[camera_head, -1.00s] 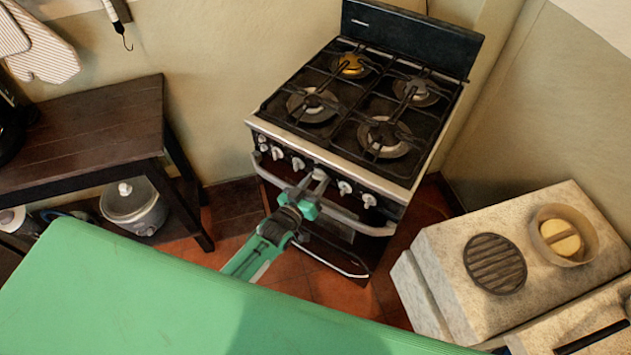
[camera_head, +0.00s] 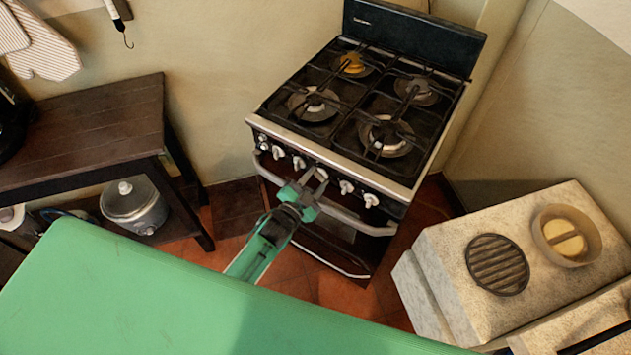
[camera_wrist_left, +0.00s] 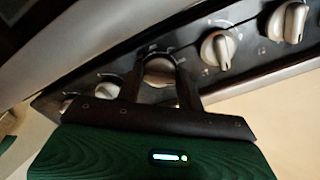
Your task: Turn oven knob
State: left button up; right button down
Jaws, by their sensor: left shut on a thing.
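The stove (camera_head: 350,160) has a dark front panel with a row of pale silver knobs in the head view. My left gripper (camera_head: 316,180) is at this panel, near the middle of the row. In the left wrist view, a round silver knob (camera_wrist_left: 160,72) sits between the two dark fingers of my left gripper (camera_wrist_left: 160,80), which is shut on it. In the head view the gripper covers most of that knob. Other knobs (camera_wrist_left: 218,48) show on either side of it. My right gripper is not in view.
A curved metal handle bar (camera_head: 350,218) runs just below the knobs, close to my left wrist. A dark wooden table (camera_head: 90,125) stands at the left. A pale stone counter (camera_head: 450,265) with a round grate stands at the right.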

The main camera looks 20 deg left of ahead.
pick_arm(q)
jog(key=m+b, duration=0.1)
jog(key=m, duration=0.4)
jog(key=shift+f+m+b, duration=0.1)
jog(key=shift+m+b, duration=0.2)
jog(key=m+b, duration=0.1)
jog(key=m, duration=0.4)
jog(key=shift+b, duration=0.4)
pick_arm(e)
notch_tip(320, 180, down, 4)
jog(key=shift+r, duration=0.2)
pick_arm(q)
jog(key=o, duration=1)
jog(key=shift+r, duration=0.2)
jog(key=shift+c, duration=0.2)
jog(key=b+v, duration=0.3)
jog(key=v, duration=1)
jog(key=shift+s+a, duration=0.2)
jog(key=shift+s, duration=0.15)
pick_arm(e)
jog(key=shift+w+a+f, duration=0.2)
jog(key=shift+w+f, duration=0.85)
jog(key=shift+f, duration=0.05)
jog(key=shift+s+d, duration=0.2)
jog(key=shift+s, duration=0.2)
